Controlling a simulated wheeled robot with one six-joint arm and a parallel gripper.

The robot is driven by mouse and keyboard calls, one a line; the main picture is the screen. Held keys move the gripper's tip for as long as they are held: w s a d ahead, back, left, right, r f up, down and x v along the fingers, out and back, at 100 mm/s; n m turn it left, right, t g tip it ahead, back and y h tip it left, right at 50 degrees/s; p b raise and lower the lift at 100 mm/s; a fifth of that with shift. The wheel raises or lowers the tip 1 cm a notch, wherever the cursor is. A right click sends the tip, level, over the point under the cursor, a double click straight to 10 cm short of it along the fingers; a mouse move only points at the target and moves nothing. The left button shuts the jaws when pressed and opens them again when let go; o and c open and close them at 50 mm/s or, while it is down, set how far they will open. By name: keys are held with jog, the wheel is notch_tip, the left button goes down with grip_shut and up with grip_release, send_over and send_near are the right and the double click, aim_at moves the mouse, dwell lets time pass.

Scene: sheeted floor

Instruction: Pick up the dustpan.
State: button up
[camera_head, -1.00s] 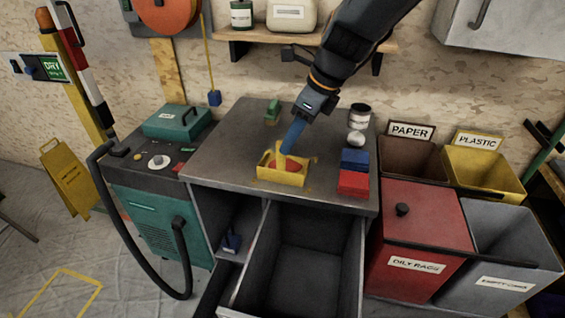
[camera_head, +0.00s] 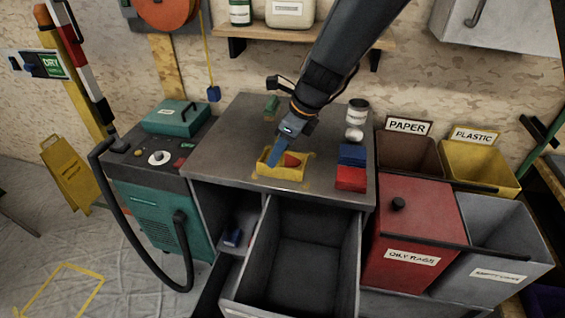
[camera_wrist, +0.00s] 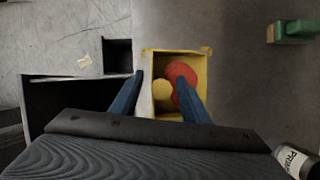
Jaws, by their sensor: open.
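A yellow open-topped tray (camera_head: 263,168), which may be the dustpan, sits on the grey bench top near its front edge. It also shows in the wrist view (camera_wrist: 204,72). A red rounded thing (camera_wrist: 181,73) and a smaller pale yellow round thing (camera_wrist: 162,90) show inside its walls. I cannot tell if the pale one is a loose ball or an upright handle seen end-on. My gripper (camera_head: 273,162) points down at the tray, its blue fingers (camera_wrist: 160,88) open with the pale thing between them. The right finger covers part of the red thing. Contact cannot be told.
Red (camera_head: 350,178) and blue (camera_head: 352,155) blocks stand right of the tray, with a labelled can (camera_head: 357,112) behind. A green object (camera_head: 271,106) lies at the back. An open drawer (camera_head: 290,306) juts out below. Bins stand at right, a teal machine (camera_head: 150,215) at left.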

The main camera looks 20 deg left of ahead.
grip_shut()
